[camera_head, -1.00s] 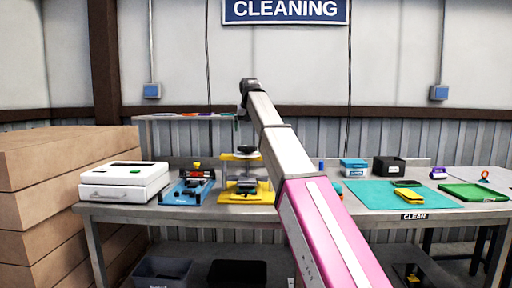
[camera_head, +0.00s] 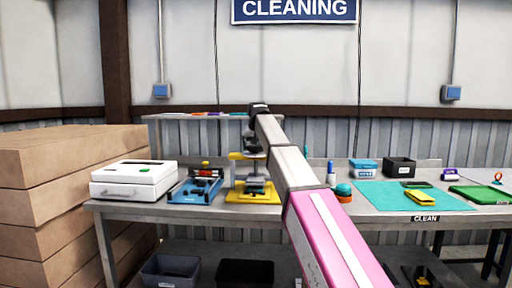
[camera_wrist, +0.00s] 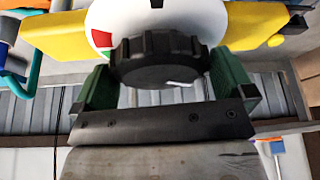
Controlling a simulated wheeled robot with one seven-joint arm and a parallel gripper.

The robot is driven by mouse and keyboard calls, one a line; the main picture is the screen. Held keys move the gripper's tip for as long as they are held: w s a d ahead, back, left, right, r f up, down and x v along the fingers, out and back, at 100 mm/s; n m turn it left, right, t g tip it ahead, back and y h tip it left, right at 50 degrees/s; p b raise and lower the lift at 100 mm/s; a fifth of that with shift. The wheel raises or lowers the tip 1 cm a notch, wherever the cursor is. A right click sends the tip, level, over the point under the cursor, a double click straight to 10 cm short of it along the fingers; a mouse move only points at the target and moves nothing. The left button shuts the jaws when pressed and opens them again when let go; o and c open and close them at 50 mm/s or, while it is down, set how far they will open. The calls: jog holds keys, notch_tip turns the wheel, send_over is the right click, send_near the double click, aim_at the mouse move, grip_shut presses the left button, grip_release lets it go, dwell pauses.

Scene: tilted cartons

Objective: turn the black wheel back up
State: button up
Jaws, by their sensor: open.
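The black ribbed wheel (camera_wrist: 158,60) fills the middle of the wrist view, with a short white mark on its near edge. Behind it is a white dial (camera_wrist: 105,18) with red, green and black patches, on a yellow plate (camera_wrist: 60,34). My gripper (camera_wrist: 165,72) is open, its green fingers standing on either side of the wheel; whether they touch it I cannot tell. In the head view the yellow stand (camera_head: 254,194) is on the bench, and my gripper (camera_head: 252,146) is at its top, largely hiding the wheel.
On the grey bench (camera_head: 150,209), a white case (camera_head: 134,179) and a blue fixture (camera_head: 195,187) stand left of the yellow stand. To the right are a teal mat (camera_head: 400,198), a black box (camera_head: 400,166) and a green tray (camera_head: 480,195). Stacked cartons (camera_head: 60,170) adjoin the bench at left.

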jog(key=c, duration=0.6)
jog(key=shift+c, duration=0.2)
jog(key=shift+n, duration=0.4)
jog(key=n+y, duration=0.1)
jog(key=n, duration=0.2)
jog(key=shift+n+y, duration=0.4)
jog(key=n, duration=0.2)
jog(key=n+g+y, duration=0.1)
jog(key=n, duration=0.1)
jog(key=shift+w+d+g, duration=0.1)
jog(key=shift+w+g, duration=0.05)
jog(key=shift+g, duration=0.15)
jog(key=n+g, duration=0.1)
jog(key=n, duration=0.2)
jog(key=n+g+y, duration=0.1)
jog(key=n, duration=0.3)
jog(key=shift+w+r, duration=0.1)
jog(key=n+g, duration=0.1)
jog(key=n, duration=0.2)
jog(key=n+g, duration=0.1)
jog(key=n, duration=0.1)
jog(key=shift+n+g, duration=0.3)
jog(key=shift+n, duration=0.1)
